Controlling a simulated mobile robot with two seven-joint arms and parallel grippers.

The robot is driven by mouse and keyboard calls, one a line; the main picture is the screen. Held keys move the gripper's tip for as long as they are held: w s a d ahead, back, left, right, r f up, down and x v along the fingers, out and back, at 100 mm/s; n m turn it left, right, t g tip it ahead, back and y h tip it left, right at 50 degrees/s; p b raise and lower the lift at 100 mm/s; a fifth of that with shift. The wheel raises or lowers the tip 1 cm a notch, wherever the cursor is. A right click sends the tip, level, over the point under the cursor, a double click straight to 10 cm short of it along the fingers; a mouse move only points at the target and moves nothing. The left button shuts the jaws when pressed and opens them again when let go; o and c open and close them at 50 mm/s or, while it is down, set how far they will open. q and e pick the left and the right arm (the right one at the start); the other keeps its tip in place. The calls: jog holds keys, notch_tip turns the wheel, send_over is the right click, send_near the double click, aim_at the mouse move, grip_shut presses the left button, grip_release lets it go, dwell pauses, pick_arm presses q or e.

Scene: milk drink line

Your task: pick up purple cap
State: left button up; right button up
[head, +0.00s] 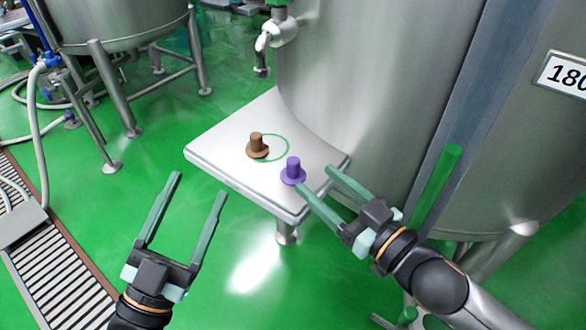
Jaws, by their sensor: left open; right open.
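The purple cap (293,170) has a wide brim and a round knob. It stands upright near the front right corner of the white table (215,157). My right gripper (314,177) is open just right of the cap. The tip of its left finger is at the cap's brim; I cannot tell whether they touch. The cap is not between the fingers. My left gripper (199,184) is open and empty over the green floor, left of and below the table.
A brown cap (257,145) stands on the table by a green ring mark (284,142). A large steel tank (365,85) with a tap (268,40) rises behind the table. A floor drain grate (52,265) lies at the left.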

aim_at(298, 164)
jog(key=shift+x, duration=1.75)
jog(key=w+a, duration=0.1)
jog(key=w+a+f+b, duration=0.1)
jog(key=w, duration=0.1)
jog(key=shift+w+b, duration=0.1)
jog(key=shift+b, duration=0.2)
jog(key=shift+w+a, duration=0.35)
jog(key=shift+w, duration=0.1)
pick_arm(q)
jog(key=s+r+m+h, duration=0.4)
jog(key=s+r+h, duration=0.1)
jog(key=r+h, duration=0.1)
jog(key=shift+d+r+m+t, duration=0.25)
jog(key=shift+d+m+t, duration=0.05)
jog(key=shift+d, duration=0.1)
jog(key=shift+w, duration=0.1)
pick_arm(e)
grip_shut()
